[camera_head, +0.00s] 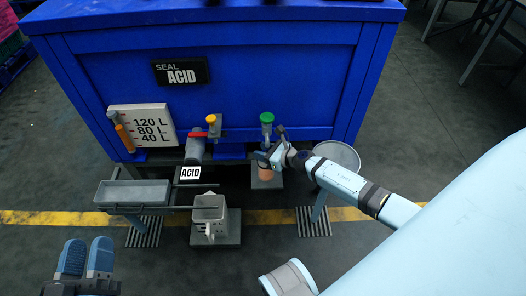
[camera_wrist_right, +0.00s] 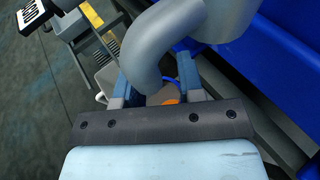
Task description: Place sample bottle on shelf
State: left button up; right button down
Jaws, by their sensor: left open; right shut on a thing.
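The sample bottle (camera_head: 265,172) appears as a small orange-brown cylinder above a grey base, below a green-topped valve. My right gripper (camera_head: 268,156) is shut on it near its top, and the fingers partly hide it. In the right wrist view the right gripper's fingers (camera_wrist_right: 160,88) reach under a grey spout, with a bit of orange (camera_wrist_right: 171,101) showing between them. The spout hides most of the bottle there. My left gripper (camera_head: 86,262) is open and empty at the lower left. I cannot tell which surface is the shelf.
A blue tank (camera_head: 215,95) stands behind. A red-handled valve (camera_head: 197,134) and grey pipe are left of my right gripper. A grey tray (camera_head: 135,194), a grey square container (camera_head: 209,208) and a round grey stand top (camera_head: 341,153) are nearby. The front floor is mostly clear.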

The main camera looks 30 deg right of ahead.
jog(key=c, duration=0.7)
grip_release()
jog(key=shift+c, duration=0.2)
jog(key=shift+r+p, duration=0.3)
jog(key=shift+p, duration=0.05)
pick_arm(q)
jog(key=shift+a+r+y+p, duration=0.3)
jog(key=shift+p, duration=0.4)
pick_arm(e)
jog(key=v, duration=1.2)
pick_arm(q)
jog(key=shift+w+d+r, duration=0.1)
jog(key=shift+r, duration=0.1)
pick_arm(e)
jog(key=shift+a+f, duration=0.1)
jog(key=shift+s, duration=0.1)
